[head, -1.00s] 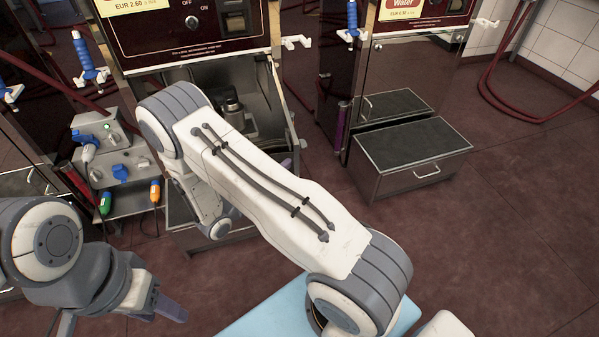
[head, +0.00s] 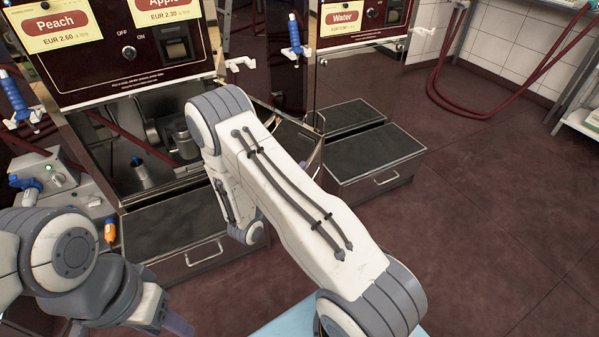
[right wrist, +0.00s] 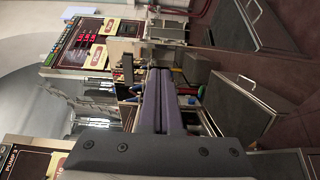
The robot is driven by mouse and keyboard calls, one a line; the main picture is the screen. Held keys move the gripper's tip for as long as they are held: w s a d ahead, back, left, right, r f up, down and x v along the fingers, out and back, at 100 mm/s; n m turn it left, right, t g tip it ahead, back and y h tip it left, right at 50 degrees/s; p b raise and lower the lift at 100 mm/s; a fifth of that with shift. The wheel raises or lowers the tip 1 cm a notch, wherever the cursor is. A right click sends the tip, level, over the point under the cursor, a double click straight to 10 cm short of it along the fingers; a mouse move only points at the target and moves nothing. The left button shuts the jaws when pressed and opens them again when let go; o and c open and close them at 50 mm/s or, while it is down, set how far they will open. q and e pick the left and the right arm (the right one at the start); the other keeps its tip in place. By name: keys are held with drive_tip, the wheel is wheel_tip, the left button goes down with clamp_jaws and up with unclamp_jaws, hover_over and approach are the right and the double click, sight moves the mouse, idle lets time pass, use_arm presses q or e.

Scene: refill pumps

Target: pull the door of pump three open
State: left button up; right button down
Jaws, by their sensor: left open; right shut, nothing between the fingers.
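The pump with the Peach label (head: 55,27) stands at the left in the head view. Its lower bay (head: 100,145) is open, with metal fittings inside. A steel door panel (head: 308,140) stands out at the bay's right side, partly hidden behind my right arm. I cannot read the pump's number. My right gripper is hidden in the head view. In the right wrist view its purple fingers (right wrist: 158,74) are shut with nothing between them; I cannot tell whether they touch the door. My left gripper (head: 176,323) is open and empty at the lower left.
A dark-topped steel box (head: 180,225) juts out below the bay. Another box with a handle (head: 375,160) stands before the Water pump (head: 340,50). A grey unit (head: 60,185) with coloured nozzles is at the left. The floor (head: 480,200) at the right is clear.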

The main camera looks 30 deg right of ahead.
drive_tip(key=shift+a, duration=0.1)
drive_tip(key=s+a, duration=0.9)
drive_tip(key=shift+s, duration=0.25)
